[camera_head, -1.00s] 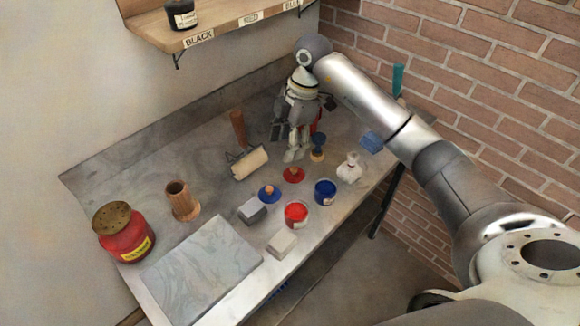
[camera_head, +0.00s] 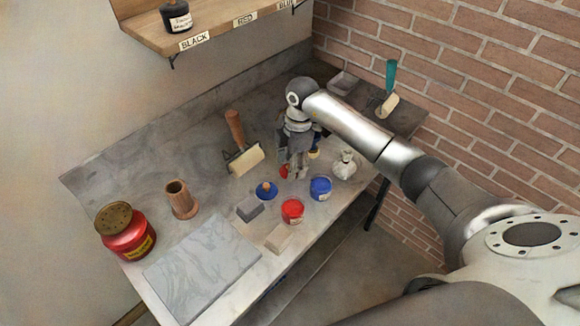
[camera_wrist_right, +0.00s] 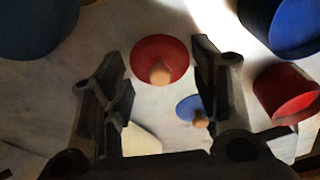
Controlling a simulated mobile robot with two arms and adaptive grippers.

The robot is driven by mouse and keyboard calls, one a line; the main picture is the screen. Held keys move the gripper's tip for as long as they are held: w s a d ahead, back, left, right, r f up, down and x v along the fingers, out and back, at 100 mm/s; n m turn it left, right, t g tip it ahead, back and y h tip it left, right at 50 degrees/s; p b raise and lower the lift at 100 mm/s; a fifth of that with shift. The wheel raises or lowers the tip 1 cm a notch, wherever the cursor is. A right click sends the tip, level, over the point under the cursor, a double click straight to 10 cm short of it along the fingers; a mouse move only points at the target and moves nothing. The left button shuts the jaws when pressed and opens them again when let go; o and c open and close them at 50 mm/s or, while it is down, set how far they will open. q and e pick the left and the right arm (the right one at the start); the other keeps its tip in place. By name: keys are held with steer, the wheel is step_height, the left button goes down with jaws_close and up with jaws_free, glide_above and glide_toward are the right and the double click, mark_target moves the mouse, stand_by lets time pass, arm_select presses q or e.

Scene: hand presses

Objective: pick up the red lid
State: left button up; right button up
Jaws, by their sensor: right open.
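The red lid (camera_head: 283,171) lies on the worktable, partly hidden by my right gripper in the head view. In the right wrist view the red lid (camera_wrist_right: 162,55) is a red disc with a wooden knob, showing between the fingertips. My right gripper (camera_head: 294,172) is open, pointing down over the lid; its two dark fingers (camera_wrist_right: 160,60) stand apart on either side of it. I cannot tell the exact height, and nothing is held. My left gripper is in neither view.
Nearby stand a blue lid (camera_head: 266,190), an open red ink jar (camera_head: 292,211), a blue ink jar (camera_head: 320,188), a white figure-like object (camera_head: 344,164) and a roller (camera_head: 245,160).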

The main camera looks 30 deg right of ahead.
steer(key=shift+f, duration=0.2)
steer(key=shift+c, duration=0.2)
steer(key=c, duration=1.1)
steer(key=shift+s, duration=0.1)
steer(key=shift+c, duration=0.2)
steer(key=shift+r, duration=0.1)
